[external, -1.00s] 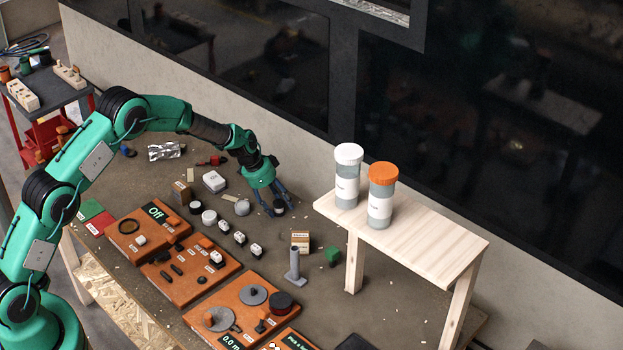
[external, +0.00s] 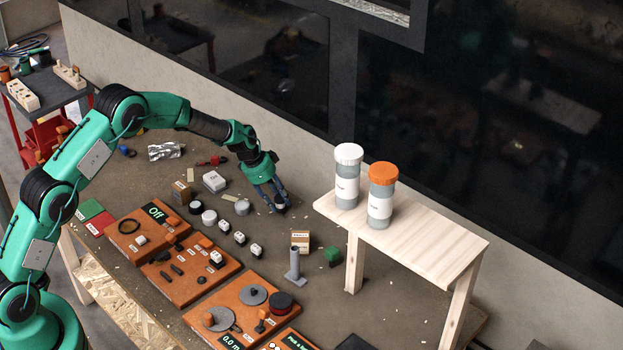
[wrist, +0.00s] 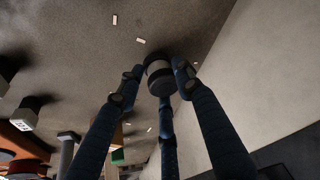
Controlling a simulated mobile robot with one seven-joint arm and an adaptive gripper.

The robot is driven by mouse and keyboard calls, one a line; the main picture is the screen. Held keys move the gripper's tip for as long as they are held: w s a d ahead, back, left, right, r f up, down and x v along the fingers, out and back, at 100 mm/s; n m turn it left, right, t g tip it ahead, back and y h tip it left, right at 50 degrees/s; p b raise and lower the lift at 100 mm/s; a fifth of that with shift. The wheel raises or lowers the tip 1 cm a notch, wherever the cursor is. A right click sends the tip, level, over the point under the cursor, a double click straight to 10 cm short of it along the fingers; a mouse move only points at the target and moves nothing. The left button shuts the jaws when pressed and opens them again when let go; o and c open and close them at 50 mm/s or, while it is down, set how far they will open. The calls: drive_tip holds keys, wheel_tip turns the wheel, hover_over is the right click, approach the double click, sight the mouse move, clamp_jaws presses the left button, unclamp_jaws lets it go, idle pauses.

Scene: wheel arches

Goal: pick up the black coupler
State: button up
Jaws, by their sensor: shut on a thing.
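The black coupler is a short dark cylinder with a paler grey band. It shows between the fingertips in the wrist view (wrist: 158,72). My gripper (external: 277,207) has its fingers closed around it, and they also show in the wrist view (wrist: 157,82). In the external view the fingers mostly hide the coupler, at the bench spot left of the wooden stand. I cannot tell whether the coupler is clear of the bench top.
The wooden stand (external: 440,236) holds a white-capped jar (external: 347,188) and an orange-capped jar (external: 381,205). Orange boards (external: 190,272) line the front. The wall is close behind.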

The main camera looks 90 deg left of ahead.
sight(278, 199)
wheel_tip(278, 199, up, 8)
drive_tip(key=shift+r+p, duration=0.2)
drive_tip(key=shift+p, duration=0.25)
idle(0.6)
